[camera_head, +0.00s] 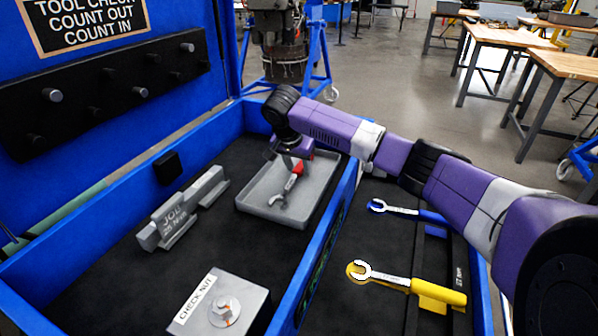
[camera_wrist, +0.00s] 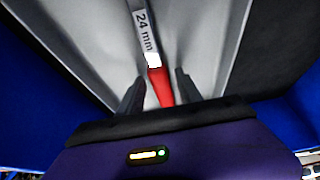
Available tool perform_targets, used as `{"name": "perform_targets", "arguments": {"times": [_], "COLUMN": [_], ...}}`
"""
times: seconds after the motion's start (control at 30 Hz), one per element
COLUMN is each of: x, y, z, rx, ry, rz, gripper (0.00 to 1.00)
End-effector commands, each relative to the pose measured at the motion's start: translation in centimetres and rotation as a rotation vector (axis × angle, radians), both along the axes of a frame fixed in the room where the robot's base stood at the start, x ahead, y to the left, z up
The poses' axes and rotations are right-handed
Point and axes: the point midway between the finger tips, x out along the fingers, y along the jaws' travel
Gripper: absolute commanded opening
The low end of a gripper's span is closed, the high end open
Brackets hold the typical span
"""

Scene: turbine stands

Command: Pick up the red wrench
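The red wrench (camera_head: 291,183) lies in a grey tray (camera_head: 322,202) inside the blue box, its silver open jaw toward the near side. In the wrist view its red handle (camera_wrist: 160,85) and its silver shank marked 24 mm (camera_wrist: 145,32) show; the jaw is out of that view. My gripper (camera_head: 291,161) is low over the tray at the handle end. In the wrist view my gripper (camera_wrist: 160,90) is open, one dark finger on each side of the red handle, with small gaps visible. Part of the handle is hidden under my gripper.
A blue wrench (camera_head: 405,210) and a yellow wrench (camera_head: 410,283) lie in the right compartment, beyond a blue divider (camera_head: 318,262). A grey jig block (camera_head: 180,208) and a check nut block (camera_head: 222,306) stand left of and nearer than the tray. A pegged black board (camera_head: 105,90) rises behind.

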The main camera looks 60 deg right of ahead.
Motion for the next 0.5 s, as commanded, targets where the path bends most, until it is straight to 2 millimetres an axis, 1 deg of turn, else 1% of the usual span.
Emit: {"name": "perform_targets", "arguments": {"times": [0.03,0.13,0.17,0.2,0.5], "x": [0.01,0.0,0.0,0.0,0.0], "y": [0.01,0.02,0.02,0.02,0.03], "z": [0.01,0.01,0.01,0.01,0.02], "rx": [0.0,0.0,0.0,0.0,0.0], "ry": [0.0,0.0,0.0,0.0,0.0], "rz": [0.0,0.0,0.0,0.0,0.0], "gripper": [0.29,0.1,0.04,0.0,0.0]}}
